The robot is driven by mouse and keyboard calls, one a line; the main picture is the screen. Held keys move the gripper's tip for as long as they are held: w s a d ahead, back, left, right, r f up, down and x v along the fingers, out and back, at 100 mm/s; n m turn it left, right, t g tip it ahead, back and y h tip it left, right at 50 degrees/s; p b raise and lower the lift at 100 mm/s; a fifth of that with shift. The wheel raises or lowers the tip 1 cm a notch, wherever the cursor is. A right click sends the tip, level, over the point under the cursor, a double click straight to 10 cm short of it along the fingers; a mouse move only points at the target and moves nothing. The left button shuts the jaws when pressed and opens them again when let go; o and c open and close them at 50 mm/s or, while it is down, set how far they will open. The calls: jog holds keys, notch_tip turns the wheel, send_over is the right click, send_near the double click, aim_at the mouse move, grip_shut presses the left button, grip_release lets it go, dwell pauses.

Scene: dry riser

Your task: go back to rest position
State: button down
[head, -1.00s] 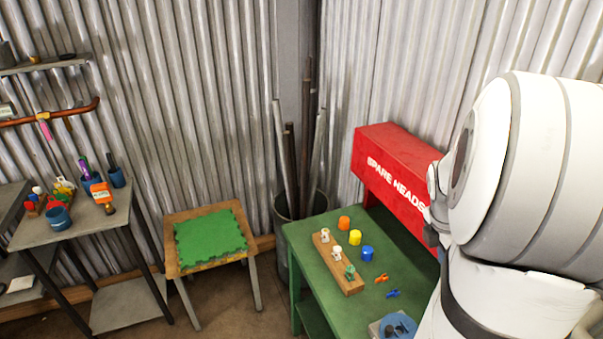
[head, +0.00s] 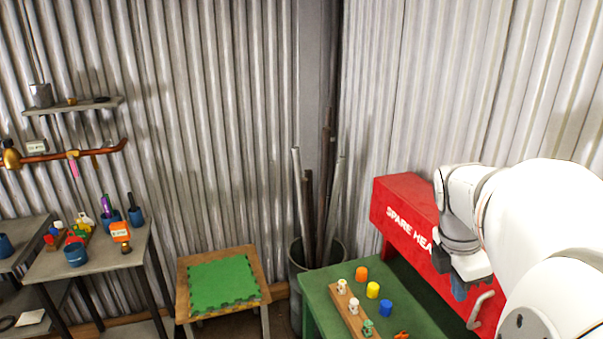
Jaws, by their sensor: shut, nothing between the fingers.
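My gripper (head: 461,291) is at the right of the head view, dark and pointing down, in front of the red "SPARE HEADS" cabinet (head: 402,211). It is shut and holds nothing. My white arm reaches in from the right edge and hides part of the cabinet and the right side of the green table (head: 320,290). The gripper is right of and apart from the coloured caps on that table.
A wooden block (head: 350,313) with several small fittings stands on the green table. Orange (head: 361,274), yellow (head: 373,290) and blue (head: 386,308) caps stand beside it. A stool with a green mat (head: 222,284) and a grey side table (head: 112,255) are left. A pipe bin (head: 335,254) fills the corner.

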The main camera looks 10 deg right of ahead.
jog(key=s+a+f+m+t+y, duration=0.1)
jog(key=a+f+m, duration=0.1)
jog(key=a+m, duration=0.6)
jog(key=s+a+f+m+t+y, duration=0.1)
jog(key=s+a+f+m+t, duration=0.1)
jog(key=a+m, duration=0.7)
jog(key=a, duration=0.3)
jog(key=shift+s+t+y, duration=0.25)
jog(key=shift+t+y, duration=0.05)
jog(key=shift+y, duration=0.1)
jog(key=shift+a, duration=0.1)
